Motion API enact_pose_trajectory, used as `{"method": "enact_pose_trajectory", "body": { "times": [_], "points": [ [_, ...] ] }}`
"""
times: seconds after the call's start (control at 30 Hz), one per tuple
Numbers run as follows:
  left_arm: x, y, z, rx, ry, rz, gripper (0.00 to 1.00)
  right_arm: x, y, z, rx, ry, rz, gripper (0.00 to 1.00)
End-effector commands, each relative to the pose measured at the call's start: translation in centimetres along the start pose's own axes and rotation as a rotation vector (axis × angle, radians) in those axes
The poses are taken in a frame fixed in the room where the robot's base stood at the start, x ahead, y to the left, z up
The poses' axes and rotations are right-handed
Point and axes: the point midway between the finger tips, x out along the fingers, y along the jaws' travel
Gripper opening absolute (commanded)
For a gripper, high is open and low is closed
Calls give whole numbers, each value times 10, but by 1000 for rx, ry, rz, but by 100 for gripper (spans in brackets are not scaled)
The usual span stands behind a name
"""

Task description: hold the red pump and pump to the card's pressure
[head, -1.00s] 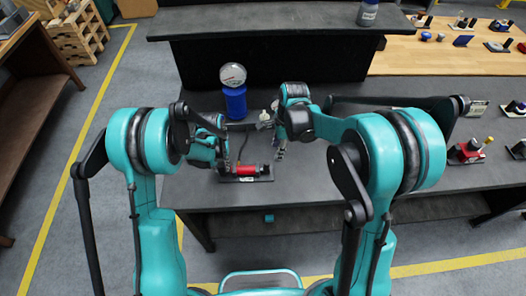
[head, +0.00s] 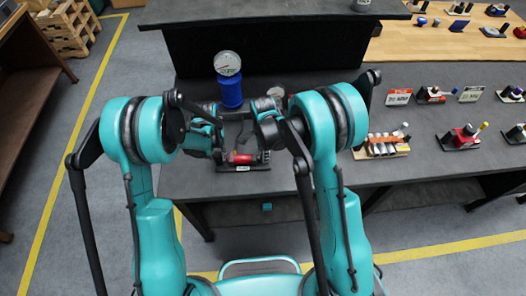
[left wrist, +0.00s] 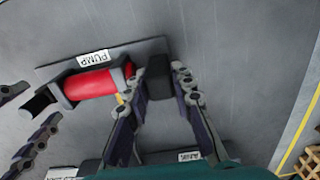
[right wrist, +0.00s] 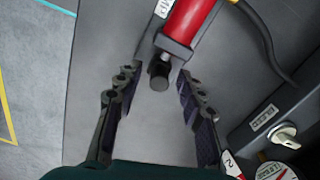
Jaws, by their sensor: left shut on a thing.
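The red pump (head: 240,158) lies on a dark base with a PUMP label on the table; it also shows in the left wrist view (left wrist: 95,84) and right wrist view (right wrist: 188,20). My left gripper (left wrist: 160,75) is shut on the pump's black end block (left wrist: 157,82), with one finger on each side. My right gripper (right wrist: 158,82) is open at the opposite end. Its fingers stand on both sides of the black handle (right wrist: 160,72), with gaps visible. A round gauge (head: 228,64) tops a blue cylinder (head: 230,92) behind the pump. Its reading is too small to tell.
A tray of grey cylinders (head: 383,145) is right of my right arm. A valve knob (right wrist: 285,135) is close to my right gripper. A raised black shelf (head: 280,12) is behind.

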Motion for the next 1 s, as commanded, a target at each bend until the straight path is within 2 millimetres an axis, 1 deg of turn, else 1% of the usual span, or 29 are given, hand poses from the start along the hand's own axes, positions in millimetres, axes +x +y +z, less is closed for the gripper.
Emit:
{"method": "enact_pose_trajectory", "body": {
  "times": [0.1,0.3,0.33,0.37,0.4,0.47,0.67,0.77,0.9,1.0],
  "points": [
    [0,0,0,-1,0,0,0,3,0,0,0,0,0,39],
    [0,0,0,-1,0,0,0,4,0,0,0,0,0,39],
    [0,0,0,-1,0,0,0,3,0,0,0,0,0,34],
    [0,0,0,-1,0,0,0,3,0,0,0,0,0,26],
    [0,0,0,-1,0,0,0,3,0,0,0,0,0,15],
    [0,0,0,-1,0,0,0,3,0,0,0,0,0,0],
    [0,0,0,0,0,0,0,3,0,-2,1,0,0,0],
    [0,0,0,0,0,0,0,3,4,-15,4,0,0,0],
    [0,0,0,0,0,-1,0,3,11,-40,6,0,0,0],
    [0,0,0,0,0,-1,0,3,14,-51,3,0,0,0]
  ]
}}
